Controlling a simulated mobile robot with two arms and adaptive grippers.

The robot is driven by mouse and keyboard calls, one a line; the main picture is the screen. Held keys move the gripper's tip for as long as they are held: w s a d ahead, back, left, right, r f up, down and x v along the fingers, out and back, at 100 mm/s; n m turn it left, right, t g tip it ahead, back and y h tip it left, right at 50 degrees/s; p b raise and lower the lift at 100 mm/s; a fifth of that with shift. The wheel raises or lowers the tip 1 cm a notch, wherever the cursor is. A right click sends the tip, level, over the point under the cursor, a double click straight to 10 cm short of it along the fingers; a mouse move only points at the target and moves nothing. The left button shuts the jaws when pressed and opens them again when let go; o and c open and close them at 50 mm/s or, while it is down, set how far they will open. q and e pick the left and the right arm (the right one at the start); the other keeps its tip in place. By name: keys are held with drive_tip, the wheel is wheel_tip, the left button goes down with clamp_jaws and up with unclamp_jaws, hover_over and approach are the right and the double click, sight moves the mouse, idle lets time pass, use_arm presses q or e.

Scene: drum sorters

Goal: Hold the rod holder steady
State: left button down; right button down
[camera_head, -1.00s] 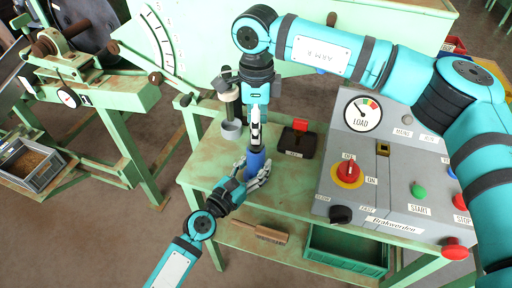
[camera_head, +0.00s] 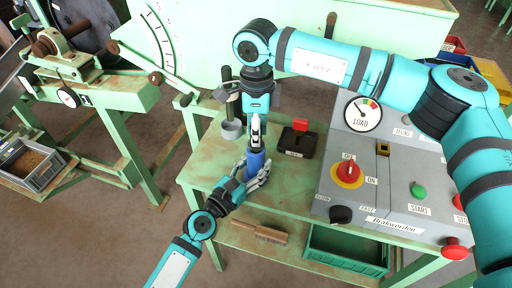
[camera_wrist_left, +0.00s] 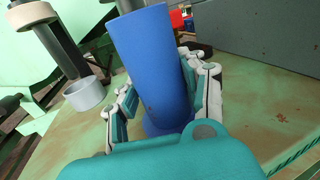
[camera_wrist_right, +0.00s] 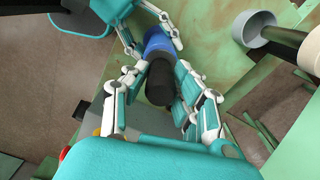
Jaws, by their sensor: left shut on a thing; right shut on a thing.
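The rod holder, a blue upright cylinder (camera_head: 256,161), stands on the green table. It also shows in the left wrist view (camera_wrist_left: 155,65) and partly in the right wrist view (camera_wrist_right: 158,43). My left gripper (camera_head: 258,175) is shut around its lower part, with fingers on both sides (camera_wrist_left: 160,105). My right gripper (camera_head: 256,130) is directly above the holder, shut on a black rod (camera_wrist_right: 160,82). The rod points down toward the holder's top. Whether its lower end is inside the holder cannot be told.
A grey cup (camera_head: 232,130) beside a dark post stands left of the holder. A black box with a red switch (camera_head: 299,138) and a grey control panel (camera_head: 389,160) stand to the right. A brush (camera_head: 260,233) and green bin (camera_head: 345,250) are below.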

drive_tip(key=shift+r, duration=0.15)
wheel_tip(320, 180, up, 18)
idle(0.5)
use_arm(q)
drive_tip(key=c, duration=0.6)
unclamp_jaws()
drive_tip(key=shift+c, duration=0.2)
